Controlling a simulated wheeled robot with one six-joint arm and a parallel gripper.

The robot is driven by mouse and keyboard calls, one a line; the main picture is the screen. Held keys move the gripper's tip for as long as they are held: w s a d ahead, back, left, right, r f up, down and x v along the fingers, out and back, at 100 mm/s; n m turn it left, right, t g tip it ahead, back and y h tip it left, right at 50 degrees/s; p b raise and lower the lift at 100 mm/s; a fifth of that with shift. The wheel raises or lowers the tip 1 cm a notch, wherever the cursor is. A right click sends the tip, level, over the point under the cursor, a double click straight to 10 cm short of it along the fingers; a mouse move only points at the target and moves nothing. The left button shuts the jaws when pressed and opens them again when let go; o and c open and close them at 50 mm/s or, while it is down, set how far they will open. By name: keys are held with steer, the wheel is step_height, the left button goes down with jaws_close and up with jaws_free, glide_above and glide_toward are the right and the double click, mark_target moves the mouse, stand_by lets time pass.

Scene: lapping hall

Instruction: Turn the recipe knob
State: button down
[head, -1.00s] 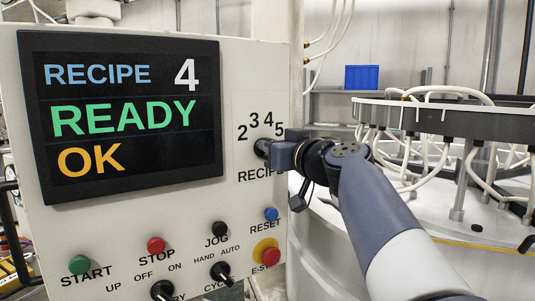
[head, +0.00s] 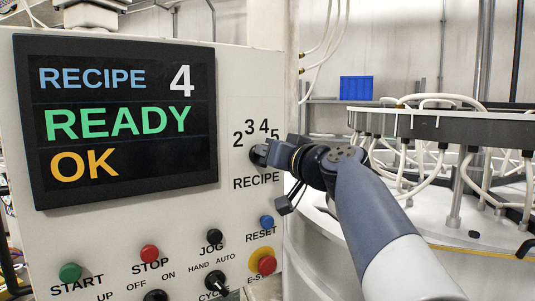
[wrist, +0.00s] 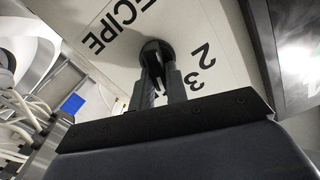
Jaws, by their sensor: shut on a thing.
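The recipe knob (head: 258,154) is black and round, on the white panel between the arc of numbers 2, 3, 4, 5 and the word RECIPE. My gripper (head: 268,153) reaches it from the right and covers part of it. In the wrist view my gripper (wrist: 160,88) has both fingers closed on the black knob (wrist: 155,52). Its pointer is hidden between the fingers. The display (head: 118,118) reads RECIPE 4, READY in green and OK in orange.
Below the knob are a blue RESET button (head: 266,222), a black JOG button (head: 214,236) and a red E-stop (head: 266,264) on yellow. Red STOP (head: 149,253) and green START (head: 69,272) buttons sit further left. A round machine with white hoses (head: 440,125) stands to the right.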

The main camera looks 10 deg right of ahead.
steer(key=c, duration=1.4)
jaws_free()
steer(key=b+v, duration=0.3)
steer(key=v, duration=0.7)
steer(key=shift+s+d, duration=0.2)
steer(key=shift+s, duration=0.15)
steer(key=p+x, duration=0.3)
steer(key=x, duration=0.7)
steer(key=shift+w+a, duration=0.2)
steer(key=shift+w, duration=0.15)
